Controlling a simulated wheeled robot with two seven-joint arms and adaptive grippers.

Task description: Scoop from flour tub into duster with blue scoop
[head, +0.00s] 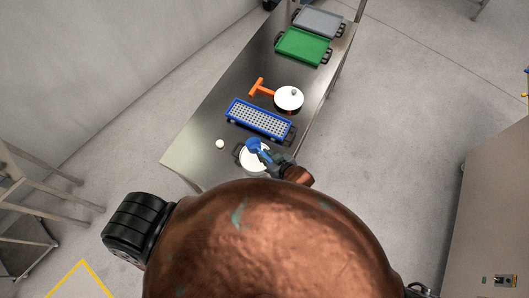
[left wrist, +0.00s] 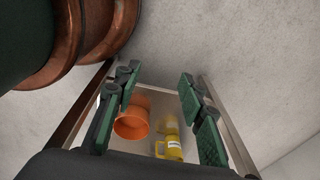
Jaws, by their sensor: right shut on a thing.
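The flour tub (head: 245,164) is a round white container with dark handles at the near end of the steel table. The blue scoop (head: 253,145) is at the tub's mouth, overlapping its far rim; I cannot tell whether it holds flour. My right gripper (head: 268,155) is shut on the scoop. A blue-framed box with a pale perforated top (head: 259,119), which looks like the duster, lies just beyond the tub. In the left wrist view my left gripper (left wrist: 159,104) has its green fingers wide apart with nothing held.
A white lidded round pot (head: 288,98), an orange T-shaped tool (head: 262,88), a green tray (head: 303,47) and a grey tray (head: 318,21) stand farther along the table. A small white ball (head: 220,144) lies left of the tub. An orange cup (left wrist: 132,122) and yellow container (left wrist: 169,146) show beyond my left fingers.

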